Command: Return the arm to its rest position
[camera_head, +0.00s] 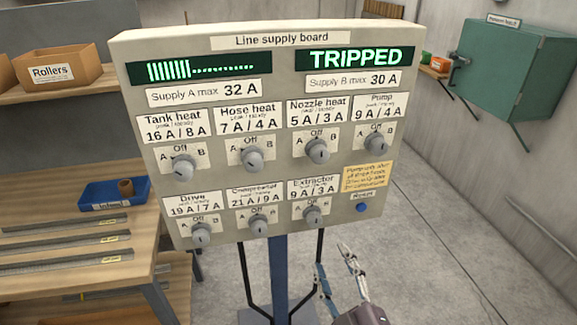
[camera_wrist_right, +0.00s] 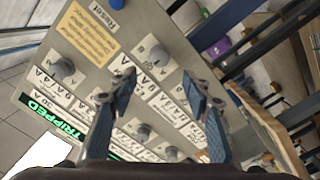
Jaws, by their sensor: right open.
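My right gripper (camera_head: 331,257) shows low in the head view, below the line supply board's (camera_head: 290,173) bottom edge, right of the post. In the right wrist view my right gripper (camera_wrist_right: 158,80) has its two blue fingers spread, with nothing held between them. The board (camera_wrist_right: 85,85) lies beyond the fingers, and a grey knob (camera_wrist_right: 159,56) shows in the gap. My left gripper is in neither view.
The board has several grey knobs, a blue reset button (camera_head: 361,207) and a green display reading TRIPPED (camera_head: 355,58). A wooden bench (camera_head: 60,238) with a blue tray (camera_head: 92,196) stands left. Open floor (camera_head: 440,250) lies right. A green cabinet (camera_head: 510,75) hangs on the wall.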

